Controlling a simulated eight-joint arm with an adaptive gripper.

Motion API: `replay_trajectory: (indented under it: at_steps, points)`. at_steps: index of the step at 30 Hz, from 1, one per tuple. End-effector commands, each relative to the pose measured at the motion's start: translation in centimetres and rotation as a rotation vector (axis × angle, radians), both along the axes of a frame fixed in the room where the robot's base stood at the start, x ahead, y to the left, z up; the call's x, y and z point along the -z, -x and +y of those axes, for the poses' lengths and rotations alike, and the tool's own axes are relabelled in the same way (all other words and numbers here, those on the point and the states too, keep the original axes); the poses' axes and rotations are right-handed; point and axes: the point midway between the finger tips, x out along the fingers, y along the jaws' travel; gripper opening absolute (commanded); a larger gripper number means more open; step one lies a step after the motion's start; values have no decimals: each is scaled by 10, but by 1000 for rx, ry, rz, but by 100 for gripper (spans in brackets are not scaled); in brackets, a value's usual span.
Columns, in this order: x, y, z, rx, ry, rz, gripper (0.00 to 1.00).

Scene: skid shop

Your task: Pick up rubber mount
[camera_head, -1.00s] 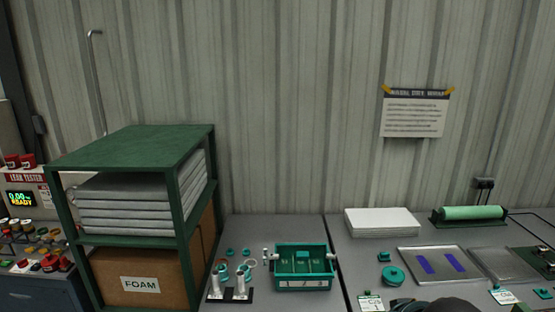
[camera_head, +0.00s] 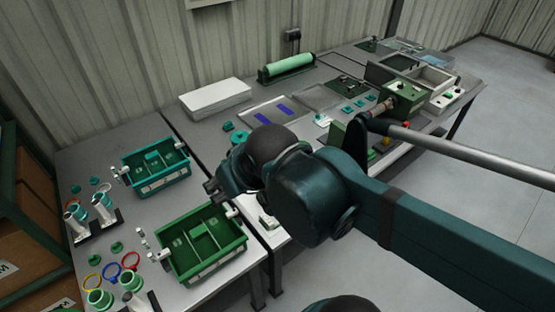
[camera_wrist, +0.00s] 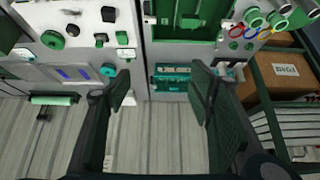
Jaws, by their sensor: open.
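I cannot tell for certain which piece is the rubber mount. Small dark pieces lie on the bench in the wrist view: a round black one (camera_wrist: 72,30) and a blocky one (camera_wrist: 108,14). My gripper (camera_wrist: 162,88) is open and empty, its two fingers wide apart above the bench and well clear of these pieces. In the head view, my gripper (camera_head: 213,188) hangs over the bench near the green trays, and my arm hides part of the bench.
A teal tray (camera_head: 182,152) and a green divided tray (camera_head: 245,240) stand at the left. A shelf (camera_head: 15,160) stands at far left; a green machine (camera_head: 403,98) stands right.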

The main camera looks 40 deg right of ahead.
Motion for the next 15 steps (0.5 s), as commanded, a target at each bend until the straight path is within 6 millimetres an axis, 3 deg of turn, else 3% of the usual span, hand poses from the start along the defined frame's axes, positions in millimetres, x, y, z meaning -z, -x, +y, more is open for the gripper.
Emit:
replay_trajectory:
  at_steps: [8, 15]
  points:
    - [0, -3, -2, 9, -1, 4, 53]
    - [1, -21, -14, 46, -8, 26, 53]
